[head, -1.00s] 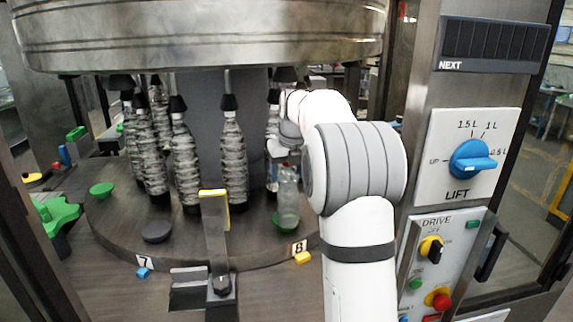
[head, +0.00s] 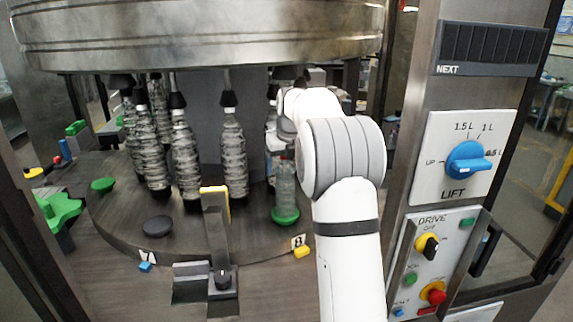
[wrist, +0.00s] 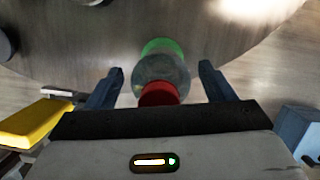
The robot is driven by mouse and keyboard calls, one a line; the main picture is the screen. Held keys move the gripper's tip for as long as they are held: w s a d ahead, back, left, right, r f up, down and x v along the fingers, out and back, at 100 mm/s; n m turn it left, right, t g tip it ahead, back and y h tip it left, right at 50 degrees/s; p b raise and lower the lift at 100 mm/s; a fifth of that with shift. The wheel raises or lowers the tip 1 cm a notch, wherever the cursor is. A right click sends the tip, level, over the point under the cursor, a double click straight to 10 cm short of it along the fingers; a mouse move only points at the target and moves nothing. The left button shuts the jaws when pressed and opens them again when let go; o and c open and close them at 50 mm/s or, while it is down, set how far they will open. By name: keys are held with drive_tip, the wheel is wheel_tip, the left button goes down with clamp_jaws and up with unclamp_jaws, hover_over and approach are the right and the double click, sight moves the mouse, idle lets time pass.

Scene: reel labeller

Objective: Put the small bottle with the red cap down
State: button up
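The small clear bottle stands upright on a green round pad (head: 285,216) at the right of the machine's turntable, near the number 8 tag. In the head view its body (head: 286,182) shows below my gripper, which hides the cap. In the wrist view the red cap (wrist: 158,93), the clear shoulder (wrist: 162,70) and the green pad (wrist: 163,46) line up between the fingers. My gripper (wrist: 162,84) is open, with a finger on each side of the bottle and a visible gap on both sides.
Several wrapped bottles (head: 186,160) hang under dark heads left of my gripper. A bracket with a yellow edge (head: 215,220) stands at the turntable's front. A dark pad (head: 157,226) and another green pad (head: 102,185) are bare. A control panel (head: 440,262) is at the right.

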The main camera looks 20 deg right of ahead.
drive_tip(key=shift+r+b, duration=0.4)
drive_tip(key=s+b, duration=0.5)
drive_tip(key=s, duration=0.7)
drive_tip(key=s+a+f+m, duration=0.3)
drive_tip(key=s+m, duration=0.6)
drive_tip(key=m, duration=0.3)
drive_tip(key=s+a+f+m, duration=0.4)
drive_tip(key=s+a+m, duration=0.2)
drive_tip(key=s+m, duration=0.3)
drive_tip(key=s+a+f+m, duration=0.3)
drive_tip(key=s+m, duration=0.6)
drive_tip(key=m, duration=0.6)
drive_tip(key=shift+s+a+f, duration=0.2)
drive_tip(key=shift+a+f, duration=0.15)
drive_tip(key=shift+a, duration=0.3)
